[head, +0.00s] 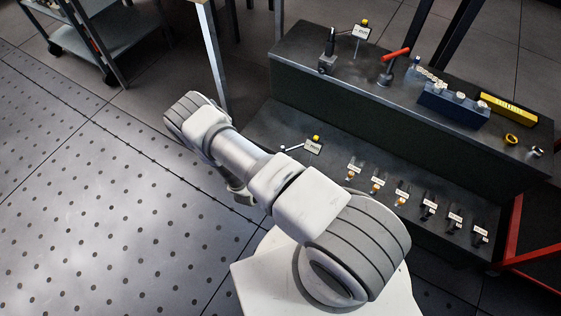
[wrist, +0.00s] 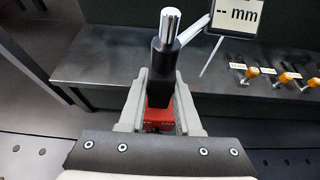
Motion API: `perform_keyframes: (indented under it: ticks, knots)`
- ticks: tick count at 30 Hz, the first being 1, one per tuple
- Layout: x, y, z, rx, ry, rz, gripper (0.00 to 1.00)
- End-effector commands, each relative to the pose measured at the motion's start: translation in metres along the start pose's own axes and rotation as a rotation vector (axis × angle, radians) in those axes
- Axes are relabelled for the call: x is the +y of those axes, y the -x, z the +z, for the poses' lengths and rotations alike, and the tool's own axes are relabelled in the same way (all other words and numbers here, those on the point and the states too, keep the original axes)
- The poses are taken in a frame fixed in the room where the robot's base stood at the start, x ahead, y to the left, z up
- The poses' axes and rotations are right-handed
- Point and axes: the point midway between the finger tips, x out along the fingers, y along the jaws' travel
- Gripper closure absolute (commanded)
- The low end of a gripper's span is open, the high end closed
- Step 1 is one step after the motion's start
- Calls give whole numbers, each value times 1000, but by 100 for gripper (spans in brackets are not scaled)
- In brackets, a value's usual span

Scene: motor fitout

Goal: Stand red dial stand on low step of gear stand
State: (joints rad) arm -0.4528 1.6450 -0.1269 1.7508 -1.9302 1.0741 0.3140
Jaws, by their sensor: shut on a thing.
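In the wrist view, the red dial stand (wrist: 163,72) is a black upright post with a bright metal top and a red base. My gripper (wrist: 160,104) is shut on it, one grey finger on each side low on the post. The stand is roughly upright in this view. The gear stand is a dark two-level unit in the head view; its low step (head: 283,118) also shows in the wrist view (wrist: 90,68), behind the held stand. I cannot tell the height gap to the step.
The top step holds a black stand (head: 327,63), a red-handled tool (head: 395,55) and a blue block (head: 453,105). The low step's left end is clear.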

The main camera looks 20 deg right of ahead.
Motion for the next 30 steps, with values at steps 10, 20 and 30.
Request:
perform_keyframes:
  ticks: [10, 20, 30]
  knots:
    - [1, -31, 6, -6, -2, 0, 100]
    - [1, -59, 10, -6, -2, 1, 100]
    - [1, -87, 14, -6, -2, 1, 100]
